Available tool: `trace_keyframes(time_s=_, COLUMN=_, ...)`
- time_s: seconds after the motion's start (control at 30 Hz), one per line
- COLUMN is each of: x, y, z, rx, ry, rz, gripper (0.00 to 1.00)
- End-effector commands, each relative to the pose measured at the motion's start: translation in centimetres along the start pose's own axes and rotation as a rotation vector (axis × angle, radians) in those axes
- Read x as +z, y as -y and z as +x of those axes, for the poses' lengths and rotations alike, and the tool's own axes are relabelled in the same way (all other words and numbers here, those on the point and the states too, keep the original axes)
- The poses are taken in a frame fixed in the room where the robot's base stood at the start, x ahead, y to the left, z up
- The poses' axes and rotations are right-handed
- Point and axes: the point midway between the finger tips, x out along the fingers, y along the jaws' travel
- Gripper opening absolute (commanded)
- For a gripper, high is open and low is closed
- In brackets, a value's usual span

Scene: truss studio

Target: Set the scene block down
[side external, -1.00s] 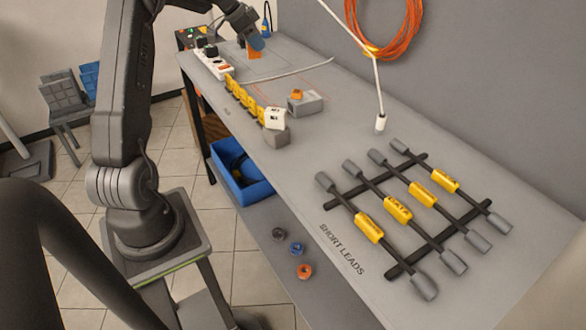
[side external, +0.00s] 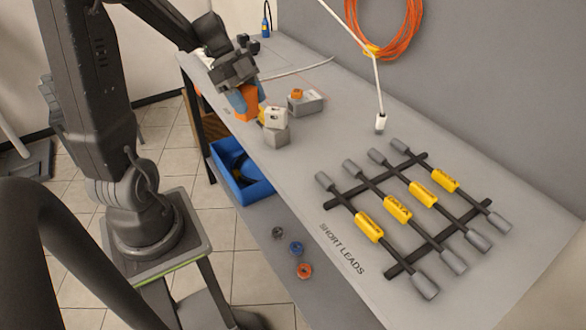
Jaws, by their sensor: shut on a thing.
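An orange block (side external: 249,104), which I take to be the scene block, is between the blue fingertips of my gripper (side external: 243,100). My gripper is shut on it, and the fingers hide part of it. They are over the left part of the bench, just left of a white cube (side external: 276,117) that sits on a grey block (side external: 275,136). I cannot tell whether the orange block touches the bench.
A grey box with an orange knob (side external: 304,101) stands right of my gripper. A rack (side external: 407,264) holding several black leads with yellow tags fills the right of the bench (side external: 320,150). A white cable hangs above.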

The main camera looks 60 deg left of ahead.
Motion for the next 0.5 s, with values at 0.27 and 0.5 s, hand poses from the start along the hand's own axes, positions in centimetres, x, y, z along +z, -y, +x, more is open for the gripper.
trace_keyframes(time_s=0.27, x=0.5, y=0.4, z=3.4, rx=0.004, ry=-0.002, rz=0.002, gripper=0.25)
trace_keyframes(time_s=0.5, x=-2.1, y=1.6, z=8.7, rx=0.007, ry=-0.001, rz=0.002, gripper=0.25)
